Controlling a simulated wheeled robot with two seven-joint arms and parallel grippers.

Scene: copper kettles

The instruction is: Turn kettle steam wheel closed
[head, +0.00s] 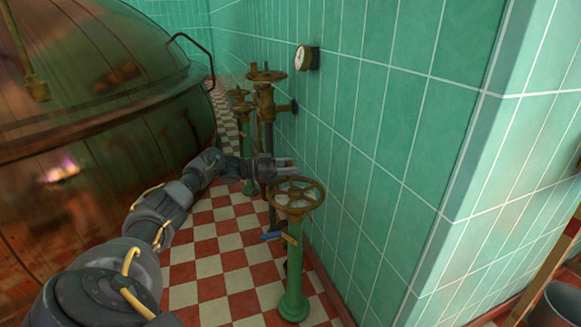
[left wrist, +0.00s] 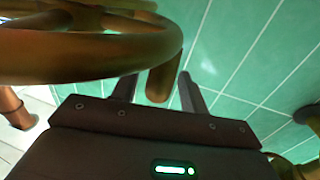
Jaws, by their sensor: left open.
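A brass-coloured spoked handwheel (head: 297,193) sits on top of a green pedestal (head: 293,262) beside the tiled wall. My left gripper (head: 287,164) is open at the far side of this wheel, close to its rim. In the left wrist view the wheel rim (left wrist: 70,58) fills the upper left. A rounded brown peg (left wrist: 164,76) at the rim stands between the two spread fingers of my left gripper (left wrist: 158,92). I cannot tell whether either finger touches it. My right gripper is not in view.
A large copper kettle (head: 95,130) stands at the left. More valves with handwheels (head: 266,76) stand behind my gripper along the green tiled wall (head: 370,120). A round gauge (head: 304,58) is on the wall. The checkered floor (head: 225,262) is clear between kettle and pedestal.

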